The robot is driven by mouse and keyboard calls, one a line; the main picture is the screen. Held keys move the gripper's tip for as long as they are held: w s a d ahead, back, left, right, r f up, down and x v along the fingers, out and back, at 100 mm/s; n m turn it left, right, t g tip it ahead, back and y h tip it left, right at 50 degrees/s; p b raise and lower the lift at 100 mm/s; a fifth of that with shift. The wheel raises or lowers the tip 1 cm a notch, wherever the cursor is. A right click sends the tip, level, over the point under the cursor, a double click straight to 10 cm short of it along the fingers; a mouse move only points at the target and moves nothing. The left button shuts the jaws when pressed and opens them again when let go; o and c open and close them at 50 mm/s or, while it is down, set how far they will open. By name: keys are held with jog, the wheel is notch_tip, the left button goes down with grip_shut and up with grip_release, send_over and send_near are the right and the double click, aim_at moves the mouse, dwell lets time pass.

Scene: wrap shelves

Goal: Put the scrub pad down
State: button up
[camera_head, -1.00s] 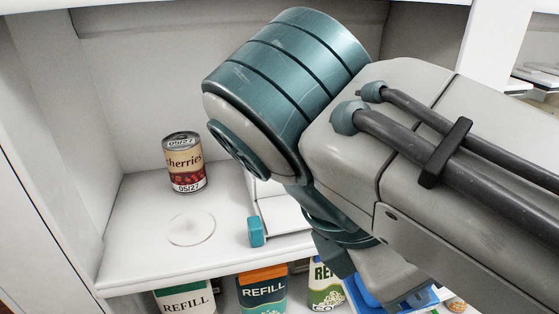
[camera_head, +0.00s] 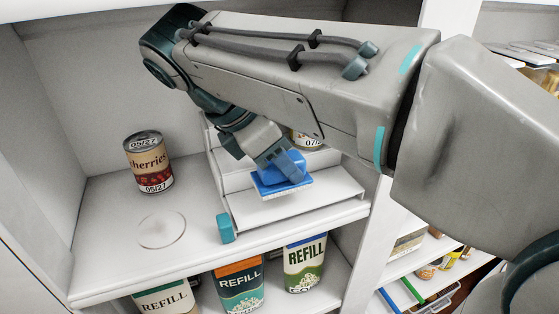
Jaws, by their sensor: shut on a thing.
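The scrub pad (camera_head: 283,183) is blue with a paler underside layer. It shows in the head view near the middle, over the white stepped riser on the shelf. My gripper (camera_head: 278,160) is shut on its blue upper part from above. The pad is roughly level. I cannot tell whether its underside touches the riser's lower step or hangs just above it. My arm covers the back of the riser and part of the shelf's rear wall.
The white stepped riser (camera_head: 315,196) has a teal block (camera_head: 225,228) at its front left corner. A cherries can (camera_head: 148,162) and a clear disc (camera_head: 161,231) stand left on the shelf. A can (camera_head: 305,141) is partly hidden behind my arm. Refill cartons (camera_head: 240,286) stand below.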

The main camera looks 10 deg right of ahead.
aim_at(281, 176)
jog(key=shift+w+a, duration=0.1)
jog(key=shift+w, duration=0.25)
jog(key=shift+w+f, duration=0.1)
jog(key=shift+f, duration=1.65)
jog(key=shift+f, duration=0.1)
jog(key=shift+f, duration=0.15)
jog(key=o, duration=0.6)
